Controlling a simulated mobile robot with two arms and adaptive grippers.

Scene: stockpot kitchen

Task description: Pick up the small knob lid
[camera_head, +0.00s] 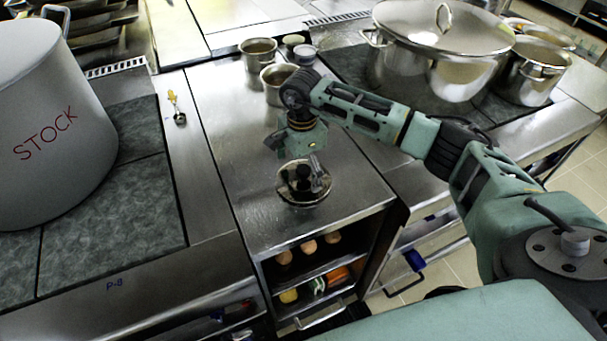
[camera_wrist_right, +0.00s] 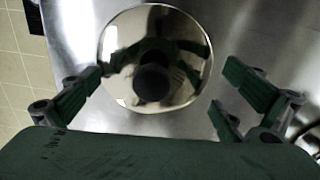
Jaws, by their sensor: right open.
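The small knob lid is a round, shiny metal lid with a black knob. In the head view the lid (camera_head: 296,199) lies on the steel counter near its front edge, partly hidden by my right gripper (camera_head: 303,172). In the right wrist view the lid (camera_wrist_right: 188,88) is seen from above, with its dark knob (camera_wrist_right: 152,82) near the middle. My right gripper (camera_wrist_right: 158,92) is open, its fingers spread to either side of the knob, and it appears to be above the lid. Nothing is between its fingertips that I can see touching them. My left gripper is not in view.
A large grey stockpot (camera_head: 45,130) stands on the left hob. A big lidded pot (camera_head: 425,60) and a smaller pot (camera_head: 530,72) stand at the right back. Two small metal pots (camera_head: 258,50) sit behind my gripper. Shelves with food (camera_head: 315,270) are below the counter edge.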

